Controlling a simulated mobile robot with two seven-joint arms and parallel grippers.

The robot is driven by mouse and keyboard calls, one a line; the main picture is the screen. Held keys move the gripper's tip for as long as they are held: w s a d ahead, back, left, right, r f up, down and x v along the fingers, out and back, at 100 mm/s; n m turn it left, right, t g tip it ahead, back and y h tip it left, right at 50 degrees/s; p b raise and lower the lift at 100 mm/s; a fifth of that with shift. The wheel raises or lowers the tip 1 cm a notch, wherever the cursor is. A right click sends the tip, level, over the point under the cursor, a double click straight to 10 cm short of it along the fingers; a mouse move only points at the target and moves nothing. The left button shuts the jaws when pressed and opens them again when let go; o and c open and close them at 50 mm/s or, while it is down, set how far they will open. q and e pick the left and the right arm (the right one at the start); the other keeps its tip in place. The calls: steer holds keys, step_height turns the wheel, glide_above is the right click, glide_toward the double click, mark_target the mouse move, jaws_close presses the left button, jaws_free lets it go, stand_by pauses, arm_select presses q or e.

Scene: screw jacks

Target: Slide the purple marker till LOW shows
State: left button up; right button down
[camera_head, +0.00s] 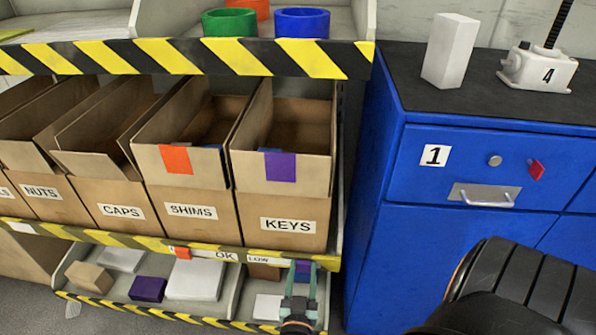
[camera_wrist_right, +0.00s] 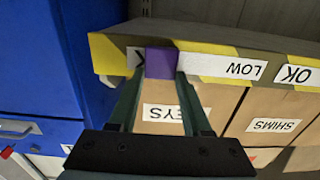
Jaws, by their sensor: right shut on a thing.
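The purple marker (camera_wrist_right: 160,62) sits on the yellow-and-black striped shelf rail below the KEYS box (camera_head: 288,224). My right gripper (camera_head: 302,272) is shut on the marker, which shows between its fingertips in the right wrist view. That view is upside down. The white LOW label (camera_wrist_right: 222,65) is uncovered right beside the marker there. On the marker's other side a letter K shows at the edge of a partly covered label (camera_wrist_right: 134,58). In the head view the LOW label (camera_head: 258,259) is left of the marker. My left gripper is not in view.
An OK label (camera_head: 226,256) and an orange marker (camera_head: 181,253) are farther left on the same rail. A lower shelf (camera_head: 236,302) with small blocks lies beneath. A blue cabinet (camera_head: 400,180) stands to the right.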

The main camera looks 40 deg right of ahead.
steer(key=shift+s+d+f, duration=0.1)
steer(key=shift+s+d, duration=0.05)
steer(key=shift+s, duration=0.05)
steer(key=shift+c, duration=1.6)
jaws_free()
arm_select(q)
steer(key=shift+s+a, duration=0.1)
arm_select(e)
steer(key=shift+a, duration=0.2)
